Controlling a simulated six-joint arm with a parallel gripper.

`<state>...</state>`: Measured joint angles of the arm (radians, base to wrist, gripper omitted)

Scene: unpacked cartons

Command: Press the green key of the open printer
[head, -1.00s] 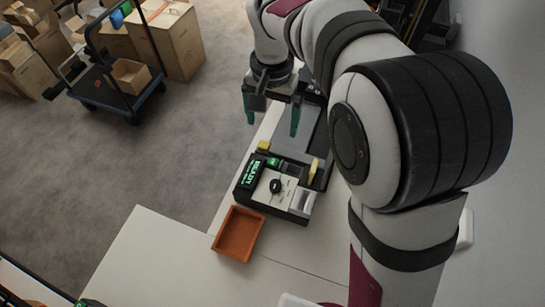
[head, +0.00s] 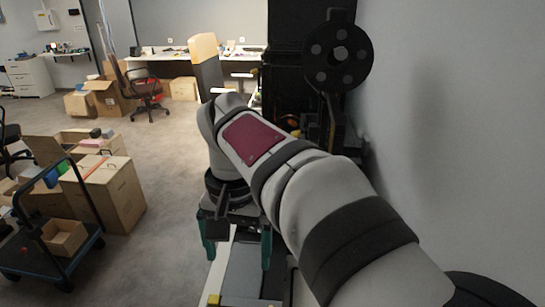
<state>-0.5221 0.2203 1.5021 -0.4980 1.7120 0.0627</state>
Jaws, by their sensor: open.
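My gripper (head: 237,256) is open and empty, its two teal fingers apart and pointing down. It hangs over a grey panel with dark edges (head: 243,276), which seems to be the back part of the printer. A small yellow piece (head: 213,300) shows at the bottom edge of the head view. The green key is not in view now; the front of the printer lies below the frame.
My arm crosses the right half and hides much behind it. A cart (head: 40,262) and open cartons (head: 112,195) stand on the floor at left. A dark machine with a round reel (head: 338,78) stands behind my arm, beside the wall (head: 440,130).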

